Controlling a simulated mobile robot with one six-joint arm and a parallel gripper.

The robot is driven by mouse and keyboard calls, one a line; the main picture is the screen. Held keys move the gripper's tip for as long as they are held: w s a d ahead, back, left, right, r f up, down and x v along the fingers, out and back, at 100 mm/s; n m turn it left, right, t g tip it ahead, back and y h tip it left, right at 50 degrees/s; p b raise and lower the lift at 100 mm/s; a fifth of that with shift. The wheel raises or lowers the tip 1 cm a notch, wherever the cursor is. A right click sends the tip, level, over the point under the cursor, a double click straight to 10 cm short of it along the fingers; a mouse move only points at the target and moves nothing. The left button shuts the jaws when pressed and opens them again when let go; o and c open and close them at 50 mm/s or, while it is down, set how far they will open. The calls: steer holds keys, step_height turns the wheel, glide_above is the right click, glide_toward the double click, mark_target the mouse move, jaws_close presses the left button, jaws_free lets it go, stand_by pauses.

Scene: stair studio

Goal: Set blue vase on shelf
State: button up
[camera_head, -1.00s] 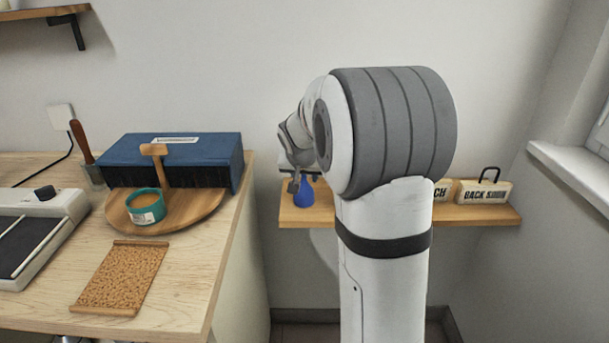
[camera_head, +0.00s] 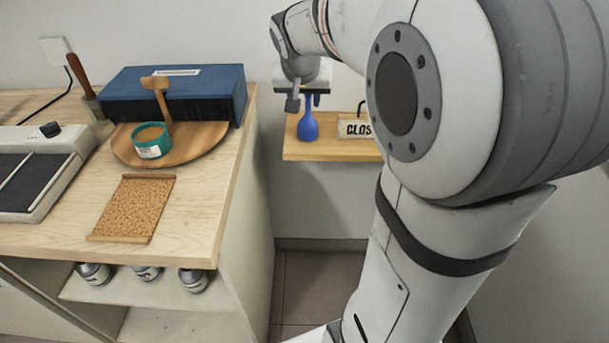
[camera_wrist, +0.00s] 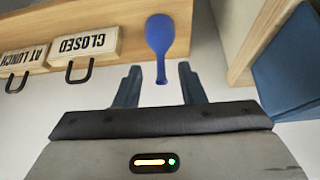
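The blue vase (camera_head: 308,128) has a round body and a thin neck. It stands upright on the wooden wall shelf (camera_head: 340,151), near the shelf's left end. My gripper (camera_head: 304,100) is just above it, pointing down at the neck. In the wrist view the vase (camera_wrist: 160,35) lies ahead, its neck in line with the gap between the fingers (camera_wrist: 160,78). The fingers are spread, with clear space on both sides of the neck. The shelf (camera_wrist: 110,20) shows behind the vase there.
A "CLOSED" sign (camera_head: 355,129) stands on the shelf right of the vase; an "AT LUNCH" sign (camera_wrist: 22,60) is beyond it. My arm hides the shelf's right part.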

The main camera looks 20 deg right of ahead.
steer(key=s+a+f+n+g+y, duration=0.1)
steer(key=s+a+f, duration=0.2)
steer(key=s, duration=0.4)
steer(key=s+a+f+n+g+y, duration=0.1)
steer(key=s+a+f+n, duration=0.1)
steer(key=s, duration=0.6)
steer(key=s+a+f+n+g, duration=0.1)
steer(key=s+a+f+n, duration=0.1)
steer(key=s+a+f, duration=0.2)
steer(key=s, duration=0.3)
steer(key=shift+s+f+y, duration=0.2)
steer(key=shift+y, duration=0.2)
steer(key=shift+r, duration=0.15)
